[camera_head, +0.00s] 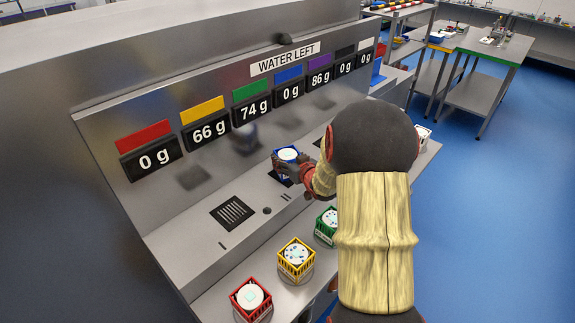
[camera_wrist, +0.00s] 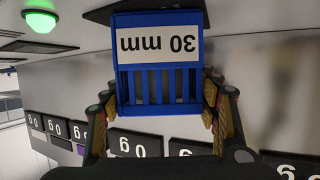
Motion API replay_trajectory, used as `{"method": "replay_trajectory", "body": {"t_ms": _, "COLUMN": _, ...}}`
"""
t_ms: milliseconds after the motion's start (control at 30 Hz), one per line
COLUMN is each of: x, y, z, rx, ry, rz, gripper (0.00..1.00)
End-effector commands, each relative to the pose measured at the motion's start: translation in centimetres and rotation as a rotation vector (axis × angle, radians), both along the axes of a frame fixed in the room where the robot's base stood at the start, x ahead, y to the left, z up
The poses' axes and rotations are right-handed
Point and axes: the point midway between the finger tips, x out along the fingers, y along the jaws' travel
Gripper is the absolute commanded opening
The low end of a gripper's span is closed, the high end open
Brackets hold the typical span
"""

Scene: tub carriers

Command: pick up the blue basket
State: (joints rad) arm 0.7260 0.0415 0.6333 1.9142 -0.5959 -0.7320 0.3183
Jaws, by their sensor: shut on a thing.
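The blue basket (camera_head: 287,156) has a round white top in the head view and is at the machine's sloped panel, below the "WATER LEFT" displays. In the wrist view the blue basket (camera_wrist: 158,86) fills the upper middle, with a white "30 mm" label upside down and blue bars. My gripper (camera_head: 291,168) has its fingers on both sides of the basket. In the wrist view my gripper (camera_wrist: 160,105) is shut on it. Whether the basket touches the surface under it is hard to tell.
Red (camera_head: 251,299), yellow (camera_head: 295,260) and green (camera_head: 327,226) baskets stand on the front ledge. A dark grate (camera_head: 232,212) lies left of the blue basket. A green light (camera_wrist: 40,20) shows in the wrist view. Blue floor (camera_head: 500,200) is open at right.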

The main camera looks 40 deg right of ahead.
Motion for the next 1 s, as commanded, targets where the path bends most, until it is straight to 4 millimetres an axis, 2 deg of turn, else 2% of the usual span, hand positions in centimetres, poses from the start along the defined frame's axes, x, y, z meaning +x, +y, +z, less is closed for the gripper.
{"method": "replay_trajectory", "body": {"t_ms": 133, "x": 0.1, "y": -0.1, "z": 0.2, "rx": -0.002, "ry": -0.003, "rz": -0.001, "gripper": 0.05}}
{"method": "replay_trajectory", "body": {"t_ms": 367, "x": 0.1, "y": -0.1, "z": 0.7, "rx": -0.002, "ry": -0.004, "rz": 0.000, "gripper": 0.05}}
{"method": "replay_trajectory", "body": {"t_ms": 467, "x": 0.1, "y": -0.1, "z": 1.4, "rx": -0.003, "ry": -0.004, "rz": 0.001, "gripper": 0.05}}
{"method": "replay_trajectory", "body": {"t_ms": 633, "x": 0.0, "y": -0.1, "z": 4.0, "rx": -0.005, "ry": -0.007, "rz": 0.001, "gripper": 0.05}}
{"method": "replay_trajectory", "body": {"t_ms": 767, "x": -2.1, "y": 0.1, "z": 6.3, "rx": -0.004, "ry": -0.005, "rz": -0.002, "gripper": 0.05}}
{"method": "replay_trajectory", "body": {"t_ms": 900, "x": -4.6, "y": 0.2, "z": 9.3, "rx": -0.005, "ry": -0.006, "rz": -0.002, "gripper": 0.05}}
{"method": "replay_trajectory", "body": {"t_ms": 1000, "x": -6.9, "y": 0.4, "z": 10.4, "rx": -0.002, "ry": -0.004, "rz": -0.004, "gripper": 0.05}}
